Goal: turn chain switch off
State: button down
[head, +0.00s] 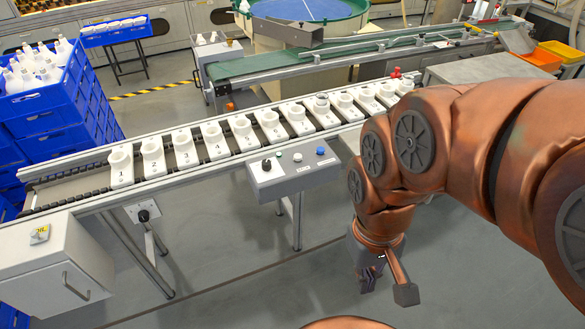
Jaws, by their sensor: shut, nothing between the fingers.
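The chain of numbered white holders (183,149) runs along the near conveyor. A grey control box (285,177) on its front rail carries a black rotary knob (266,165), a pale button and a blue button (320,151). Another black knob (143,215) is on a plate below the rail, and a yellow switch (40,234) is on the white cabinet at the left. The labels are too small to tell which is the chain switch. My gripper (386,284) hangs low at the right, shut and empty, apart from all of these.
Blue crates (45,125) with white bottles are stacked at the left. The white cabinet (60,275) stands at the front left. A green belt conveyor (290,62) runs behind. The grey floor (230,285) before the control box is clear.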

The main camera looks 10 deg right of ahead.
aim_at(266, 165)
jog(key=i, duration=0.5)
jog(key=u, duration=1.1)
